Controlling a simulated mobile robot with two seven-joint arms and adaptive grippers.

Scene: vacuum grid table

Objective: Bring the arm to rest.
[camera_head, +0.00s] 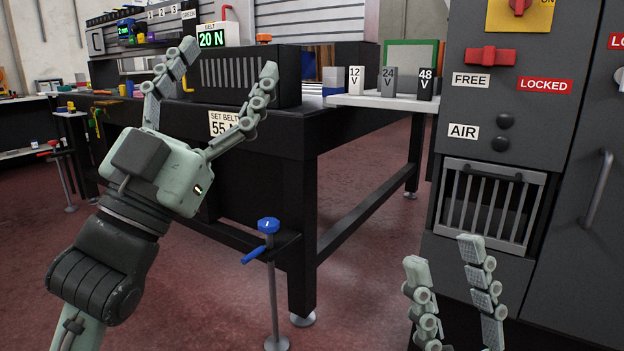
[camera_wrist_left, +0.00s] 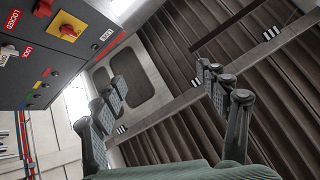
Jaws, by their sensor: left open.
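My left gripper (camera_head: 229,65) is raised in front of the black table (camera_head: 262,148) in the head view, with its grey-green fingers spread wide and nothing between them. In the left wrist view the same gripper (camera_wrist_left: 160,78) shows two separated fingers with empty air between them, pointing towards the wall and ceiling structure. My right gripper (camera_head: 443,254) shows at the lower right of the head view, in front of the grey cabinet. Its two fingers point up and stand apart with nothing between them; its base is cut off by the frame.
The grey cabinet (camera_head: 500,135) with switches and a barred vent stands at the right. Blocks marked 12 V (camera_head: 356,80), 24 V (camera_head: 388,81) and 48 V (camera_head: 427,84) stand on a side shelf (camera_head: 380,102). A blue-knobbed stand (camera_head: 269,226) is below the table. Red floor lies between table and cabinet.

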